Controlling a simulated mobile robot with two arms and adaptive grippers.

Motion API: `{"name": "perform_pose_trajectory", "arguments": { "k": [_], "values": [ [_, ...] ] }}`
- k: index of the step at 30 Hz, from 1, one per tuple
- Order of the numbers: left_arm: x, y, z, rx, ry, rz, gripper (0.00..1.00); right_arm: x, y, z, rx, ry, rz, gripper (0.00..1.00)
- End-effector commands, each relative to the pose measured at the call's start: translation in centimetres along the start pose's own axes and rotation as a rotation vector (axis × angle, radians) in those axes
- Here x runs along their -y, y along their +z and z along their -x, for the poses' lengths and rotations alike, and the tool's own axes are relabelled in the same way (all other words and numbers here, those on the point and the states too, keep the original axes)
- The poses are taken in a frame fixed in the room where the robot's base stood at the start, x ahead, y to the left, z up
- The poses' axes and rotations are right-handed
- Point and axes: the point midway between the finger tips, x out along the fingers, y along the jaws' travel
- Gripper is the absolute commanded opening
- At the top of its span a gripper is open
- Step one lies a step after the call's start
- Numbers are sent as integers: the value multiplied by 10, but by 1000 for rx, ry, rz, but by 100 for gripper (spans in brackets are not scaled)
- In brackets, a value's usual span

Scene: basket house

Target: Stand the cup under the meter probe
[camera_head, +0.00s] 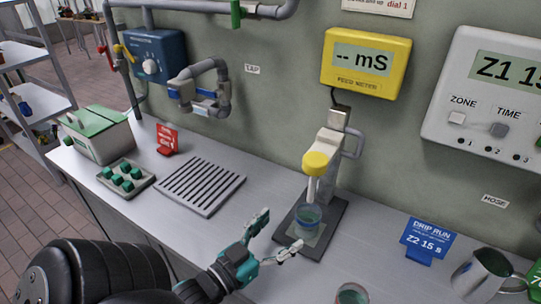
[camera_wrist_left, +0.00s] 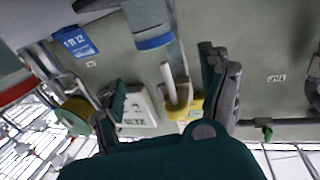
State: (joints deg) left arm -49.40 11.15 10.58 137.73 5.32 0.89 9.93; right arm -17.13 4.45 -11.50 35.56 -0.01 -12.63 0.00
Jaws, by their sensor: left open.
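A clear cup (camera_head: 307,218) with a blue band and greenish liquid stands upright on the dark pad (camera_head: 327,236) beneath the meter probe (camera_head: 313,184). The probe hangs from a yellow-capped holder, and its tip appears over or in the cup mouth; I cannot tell which. My left gripper (camera_head: 279,234) is open and empty, just in front and left of the cup, apart from it. In the left wrist view, the open fingers (camera_wrist_left: 165,95) frame the probe (camera_wrist_left: 169,82), with the blue-banded cup (camera_wrist_left: 146,18) at the top. My right gripper is out of view.
A second cup (camera_head: 352,293) stands at the front edge of the picture. A metal jug (camera_head: 484,273) and blue card (camera_head: 430,240) are right. A slotted drain tray (camera_head: 200,184), green-block tray (camera_head: 126,179) and cooler box (camera_head: 97,135) are left. The yellow meter (camera_head: 365,62) hangs above.

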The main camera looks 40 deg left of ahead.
Motion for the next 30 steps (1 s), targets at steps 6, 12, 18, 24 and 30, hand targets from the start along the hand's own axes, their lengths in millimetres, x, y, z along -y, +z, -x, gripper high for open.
{"name": "perform_pose_trajectory", "arguments": {
  "k": [6,12,18,24,30],
  "values": [
    [0,0,19,1,0,1,78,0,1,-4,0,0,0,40],
    [0,-1,21,-1,0,1,78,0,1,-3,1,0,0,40],
    [0,-1,21,-1,0,1,78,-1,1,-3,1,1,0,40],
    [0,0,20,0,0,1,78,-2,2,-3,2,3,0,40],
    [0,0,21,0,0,1,78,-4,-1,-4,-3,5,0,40]
  ]
}}
